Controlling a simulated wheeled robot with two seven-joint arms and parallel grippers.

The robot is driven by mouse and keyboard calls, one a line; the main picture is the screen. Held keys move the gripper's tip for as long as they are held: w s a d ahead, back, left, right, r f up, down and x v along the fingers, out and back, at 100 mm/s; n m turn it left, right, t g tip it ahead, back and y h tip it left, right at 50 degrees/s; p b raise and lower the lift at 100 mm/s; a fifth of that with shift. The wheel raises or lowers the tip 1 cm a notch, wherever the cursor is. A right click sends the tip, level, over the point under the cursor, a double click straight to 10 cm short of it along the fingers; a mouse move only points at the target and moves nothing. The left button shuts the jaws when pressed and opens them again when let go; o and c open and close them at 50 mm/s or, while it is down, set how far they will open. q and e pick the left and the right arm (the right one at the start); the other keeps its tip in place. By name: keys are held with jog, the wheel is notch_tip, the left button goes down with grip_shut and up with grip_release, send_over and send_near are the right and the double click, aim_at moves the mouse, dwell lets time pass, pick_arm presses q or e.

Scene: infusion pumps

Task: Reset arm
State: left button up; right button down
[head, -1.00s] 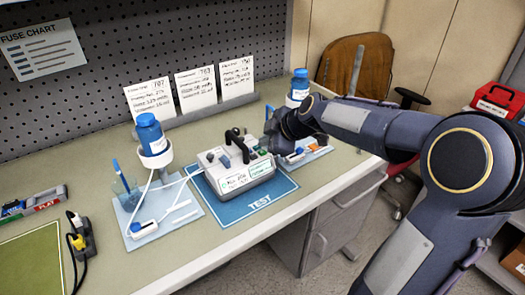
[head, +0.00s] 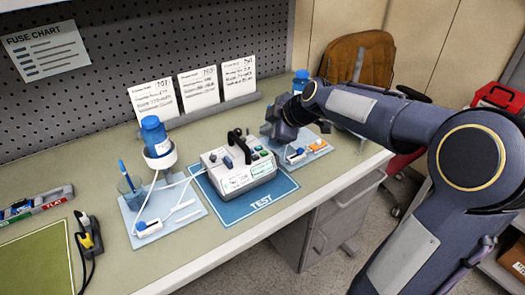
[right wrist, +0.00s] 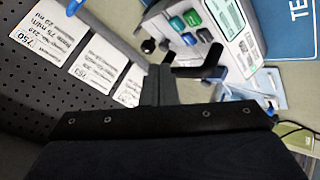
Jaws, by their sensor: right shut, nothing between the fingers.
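My right gripper (head: 272,132) is shut and empty above the right part of the workbench, behind and right of the white infusion pump (head: 238,170). The pump has a black handle and coloured buttons, and sits on the blue TEST mat (head: 262,203). In the right wrist view my closed fingers (right wrist: 160,84) show near the pump (right wrist: 225,30), with no clear contact. My right arm partly hides a blue-capped bottle (head: 300,77) and the right-hand tray (head: 318,152). My left gripper is not in view.
A blue bottle (head: 155,136) stands in a white holder above the left tray (head: 185,220). Three cards (head: 198,90) stand along the back. A green mat (head: 38,265) and a yellow-black tool (head: 90,236) lie at left. A chair (head: 360,65) stands beyond the bench.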

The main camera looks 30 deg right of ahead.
jog(key=shift+s, duration=0.1)
jog(key=s+a+f+m+g, duration=0.1)
jog(key=s+a+m, duration=0.3)
jog(key=s, duration=0.5)
jog(key=s+a+f+m+g, duration=0.1)
jog(key=s+a+f+m, duration=0.2)
jog(key=s, duration=0.6)
jog(key=s+a+f+m+g+y, duration=0.1)
jog(key=s+a+f+m, duration=0.1)
jog(key=s+a+m, duration=0.3)
jog(key=s+m, duration=0.2)
jog(key=s, duration=0.2)
jog(key=shift+s+f, duration=0.3)
jog(key=shift+s, duration=0.05)
